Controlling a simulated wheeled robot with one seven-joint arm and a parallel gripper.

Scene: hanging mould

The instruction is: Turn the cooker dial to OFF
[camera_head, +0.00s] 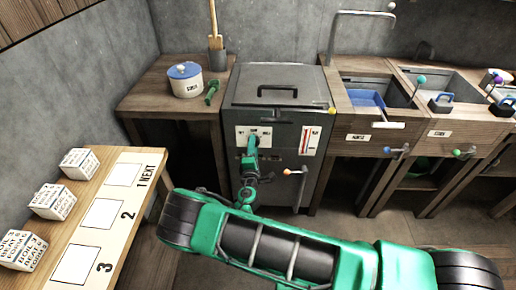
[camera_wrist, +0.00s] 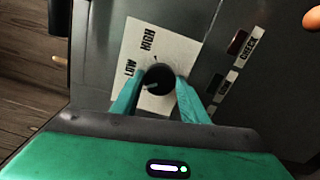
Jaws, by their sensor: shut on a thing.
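The cooker (camera_head: 277,92) is a dark grey box-shaped unit with a handle on its top, in the middle of the head view. Its dial is a round black knob (camera_wrist: 158,79) on a white label plate (camera_wrist: 150,50) in the wrist view. The label shows "HIGH" and what looks like "LOW"; the rest is covered by the knob and my fingers. My gripper (camera_wrist: 158,92) is shut on the dial, one green finger on each side. In the head view my gripper (camera_head: 251,150) is at the cooker's front and covers the dial.
A red-and-white gauge plate (camera_head: 310,140) and an orange-tipped lever (camera_head: 294,172) are on the cooker front, right of my gripper. A wooden table with a pot (camera_head: 186,82) stands left of the cooker. Sink counters (camera_head: 372,100) stand right. Lettered cubes (camera_head: 79,163) sit on the near left table.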

